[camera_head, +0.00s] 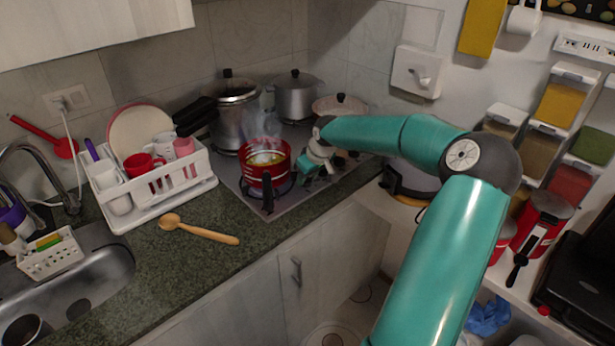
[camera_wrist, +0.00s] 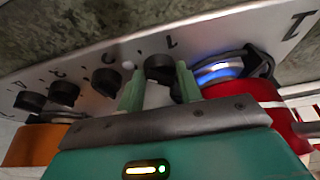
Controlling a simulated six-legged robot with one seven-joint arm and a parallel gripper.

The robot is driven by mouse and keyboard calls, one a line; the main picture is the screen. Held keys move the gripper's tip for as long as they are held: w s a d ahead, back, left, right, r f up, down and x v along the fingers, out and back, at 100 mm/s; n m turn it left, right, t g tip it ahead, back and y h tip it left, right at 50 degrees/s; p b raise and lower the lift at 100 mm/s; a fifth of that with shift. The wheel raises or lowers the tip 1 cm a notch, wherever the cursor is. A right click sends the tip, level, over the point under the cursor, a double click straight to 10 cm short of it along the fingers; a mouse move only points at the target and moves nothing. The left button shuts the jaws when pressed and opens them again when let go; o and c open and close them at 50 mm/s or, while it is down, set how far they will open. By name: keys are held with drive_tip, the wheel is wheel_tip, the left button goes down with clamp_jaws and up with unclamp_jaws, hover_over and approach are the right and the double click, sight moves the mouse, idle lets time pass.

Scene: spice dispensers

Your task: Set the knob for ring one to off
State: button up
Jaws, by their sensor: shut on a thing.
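In the wrist view, a row of black knobs runs along the light metal cooktop panel (camera_wrist: 215,45). The knob nearest the mark that looks like a 1, the ring one knob (camera_wrist: 158,68), sits between the two green fingers of my gripper (camera_wrist: 159,86), which is shut on it. Its pointer direction cannot be made out. Beside it, a burner (camera_wrist: 218,72) glows blue under a red pot (camera_wrist: 245,97).
Other knobs (camera_wrist: 107,80) stand left of my gripper in the wrist view. Behind the red pot are a large pressure cooker (camera_head: 236,105) and a steel pot (camera_head: 296,95). A dish rack (camera_head: 150,195) and wooden spoon (camera_head: 205,232) lie left on the counter.

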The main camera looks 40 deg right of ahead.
drive_tip(key=n+y, duration=0.1)
drive_tip(key=n, duration=0.3)
drive_tip(key=shift+w+d+y, duration=0.1)
drive_tip(key=shift+d+y, duration=0.05)
drive_tip(key=shift+y, duration=0.25)
drive_tip(key=n+g+y, duration=0.1)
drive_tip(key=n, duration=0.4)
drive_tip(key=shift+w+d, duration=0.1)
drive_tip(key=shift+d, duration=0.05)
drive_tip(key=n+g, duration=0.1)
drive_tip(key=n, duration=0.1)
drive_tip(key=n+y, duration=0.1)
drive_tip(key=n, duration=0.1)
drive_tip(key=shift+w+n+g, duration=0.15)
drive_tip(key=shift+n+g, duration=0.15)
drive_tip(key=shift+g, duration=0.1)
drive_tip(key=shift+w+d+n+g+y, duration=0.15)
drive_tip(key=shift+n+g, duration=0.3)
drive_tip(key=shift+n, duration=0.6)
drive_tip(key=shift+s+n+g+y, duration=0.15)
drive_tip(key=shift+n+g, duration=0.3)
drive_tip(key=shift+n, duration=0.6)
drive_tip(key=shift+w, duration=0.1)
drive_tip(key=o, duration=1)
